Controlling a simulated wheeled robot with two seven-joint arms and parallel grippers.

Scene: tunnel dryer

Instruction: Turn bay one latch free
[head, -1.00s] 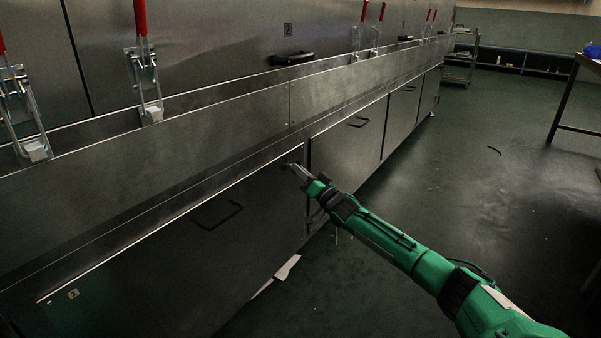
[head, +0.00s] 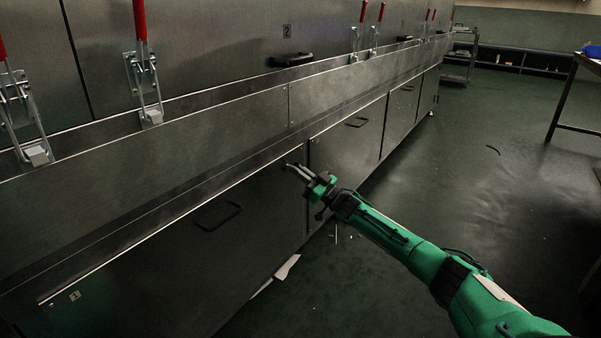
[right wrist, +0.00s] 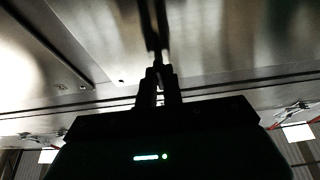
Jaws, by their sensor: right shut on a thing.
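The bay one door (head: 150,260) is a dark lower steel panel with a "1" label (head: 75,295) and a black handle (head: 218,215). It looks closed. Its latch (head: 287,164) is a small dark piece near the panel's top right corner, mostly hidden by my fingers. My right gripper (head: 294,170) is shut on the latch. In the right wrist view the fingers (right wrist: 159,80) meet a dark narrow piece against the steel; the turn of the latch cannot be read. My left gripper is not in view.
Red-handled toggle clamps (head: 145,75) stand along the ledge above. The bay beside it has its own black handle (head: 357,122). A table (head: 575,90) and a trolley (head: 461,55) stand beyond open green floor.

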